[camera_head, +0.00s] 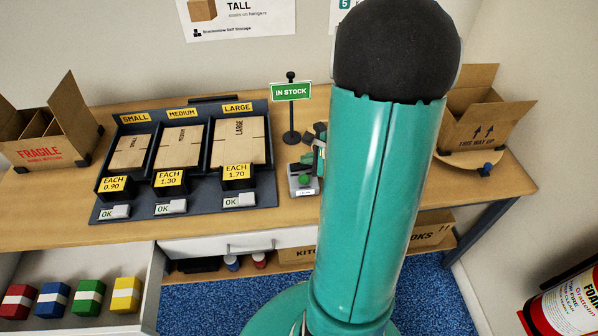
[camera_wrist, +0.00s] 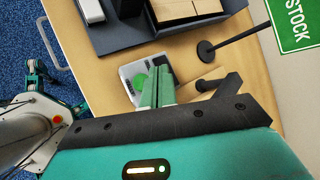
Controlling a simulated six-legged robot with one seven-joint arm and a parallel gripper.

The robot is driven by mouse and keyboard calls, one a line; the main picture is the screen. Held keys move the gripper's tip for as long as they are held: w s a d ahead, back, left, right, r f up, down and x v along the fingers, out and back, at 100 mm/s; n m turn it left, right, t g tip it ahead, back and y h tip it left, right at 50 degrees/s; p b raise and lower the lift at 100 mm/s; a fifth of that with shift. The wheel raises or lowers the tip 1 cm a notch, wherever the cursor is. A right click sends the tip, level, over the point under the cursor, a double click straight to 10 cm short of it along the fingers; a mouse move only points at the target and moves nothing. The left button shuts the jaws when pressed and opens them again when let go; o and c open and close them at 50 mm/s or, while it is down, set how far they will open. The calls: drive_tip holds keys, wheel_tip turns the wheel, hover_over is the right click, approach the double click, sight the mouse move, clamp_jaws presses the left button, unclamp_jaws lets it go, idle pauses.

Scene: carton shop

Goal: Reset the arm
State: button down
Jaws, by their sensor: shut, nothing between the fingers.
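My gripper (camera_wrist: 160,84) shows in the wrist view with its green fingers together and nothing between them. The fingers point toward a small grey device with a green button (camera_wrist: 139,83), and overlap its right edge in the picture. I cannot tell whether they touch it. In the head view my teal arm stands large in front of the table and hides most of the gripper. A dark and green part of the gripper (camera_head: 319,146) shows just left of the arm, above the grey device (camera_head: 303,184).
A dark display rack (camera_head: 185,205) holds flat cartons on the wooden table (camera_head: 60,215). An IN STOCK sign (camera_head: 291,92) stands right of it. Open cartons stand at the left (camera_head: 48,140) and right (camera_head: 480,125). An open drawer (camera_head: 145,270) holds several coloured blocks. A fire extinguisher (camera_head: 570,305) is lower right.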

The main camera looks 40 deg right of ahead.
drive_tip(key=a+r+n+g+y, duration=0.2)
drive_tip(key=a+r+n, duration=0.45)
drive_tip(key=a, duration=0.35)
drive_tip(key=a+r+n+g+y, duration=0.1)
drive_tip(key=a+r+n, duration=0.55)
drive_tip(key=a, duration=0.35)
drive_tip(key=s+a+r+n+h, duration=0.4)
drive_tip(key=s+a+r+n, duration=0.3)
drive_tip(key=n, duration=0.5)
drive_tip(key=s+r, duration=0.1)
drive_tip(key=s, duration=0.1)
drive_tip(key=shift+s+a+n+g, duration=0.15)
drive_tip(key=shift+s+n+g, duration=0.15)
drive_tip(key=shift+a+r, duration=0.1)
drive_tip(key=shift+a, duration=0.1)
